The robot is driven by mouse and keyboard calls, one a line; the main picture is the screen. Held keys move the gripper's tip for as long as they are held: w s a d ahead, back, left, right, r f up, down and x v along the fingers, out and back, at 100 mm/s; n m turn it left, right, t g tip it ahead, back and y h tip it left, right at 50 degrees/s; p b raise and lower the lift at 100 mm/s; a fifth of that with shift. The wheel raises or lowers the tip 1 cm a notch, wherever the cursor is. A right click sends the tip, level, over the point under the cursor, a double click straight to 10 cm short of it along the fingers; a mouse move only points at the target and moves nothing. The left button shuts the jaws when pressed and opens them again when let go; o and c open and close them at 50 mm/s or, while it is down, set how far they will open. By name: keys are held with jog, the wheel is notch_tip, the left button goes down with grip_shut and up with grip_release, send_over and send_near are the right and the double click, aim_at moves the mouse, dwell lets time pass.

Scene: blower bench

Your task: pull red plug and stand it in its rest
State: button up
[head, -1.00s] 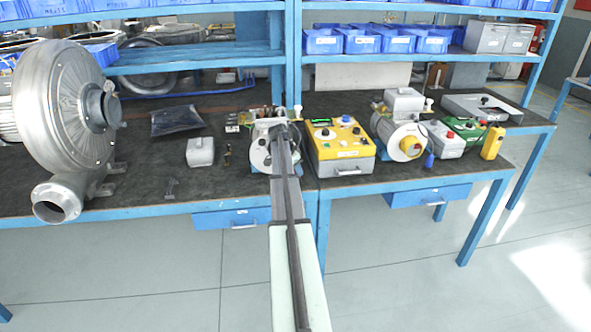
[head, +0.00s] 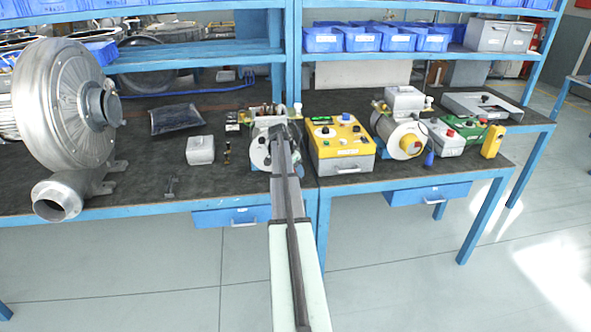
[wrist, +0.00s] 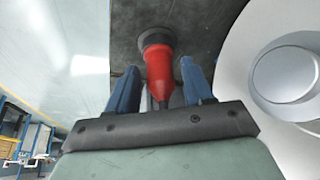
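The red plug (wrist: 161,76) shows in the wrist view, between the two blue fingers of my gripper (wrist: 158,66). Its far end meets a round grey collar (wrist: 155,40) against a dark surface. I cannot tell whether this collar is a socket or the rest. The fingers stand on either side of the plug with small gaps visible, so the gripper looks open. In the head view my arm covers the gripper and the plug, in front of a round grey machine (head: 260,152).
A yellow control box (head: 340,150) stands just right of my arm, with a motor unit (head: 403,138) beyond it. A large blower (head: 65,105) stands at the left. A small grey box (head: 200,150) lies between. The front-left bench mat (head: 140,178) is mostly clear.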

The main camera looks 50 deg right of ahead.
jog(key=shift+o, duration=0.9)
jog(key=shift+r, duration=0.15)
jog(key=v, duration=1.3)
jog(key=shift+a+r, duration=0.15)
jog(key=shift+r, duration=0.1)
jog(key=shift+w, duration=0.15)
